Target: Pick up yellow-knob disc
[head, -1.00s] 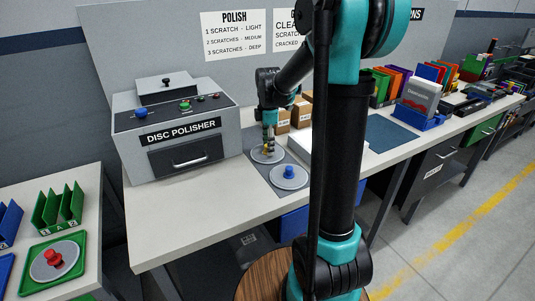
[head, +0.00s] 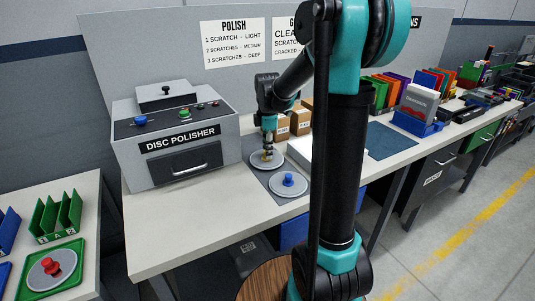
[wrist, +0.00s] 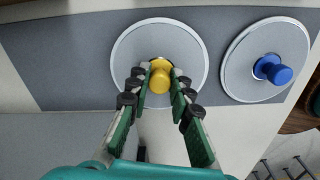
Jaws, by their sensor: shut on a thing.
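The yellow-knob disc (wrist: 187,43) is a grey disc with a pale rim and a yellow knob (wrist: 159,76) at its centre. In the head view the disc (head: 275,164) is at the back of a dark grey mat (head: 256,168) on the workbench. My gripper (wrist: 160,70) is shut on the yellow knob, with one finger on each side of it. In the head view my gripper (head: 267,154) points down over the disc and partly hides the knob. I cannot tell whether the disc is lifted off the mat.
A blue-knob disc (head: 289,185) lies close by on the same mat. The disc polisher (head: 178,147) stands left of the mat. Small brown boxes (head: 300,120) stand behind it. A red-knob disc (head: 52,268) lies in a green tray at lower left. The bench front left is clear.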

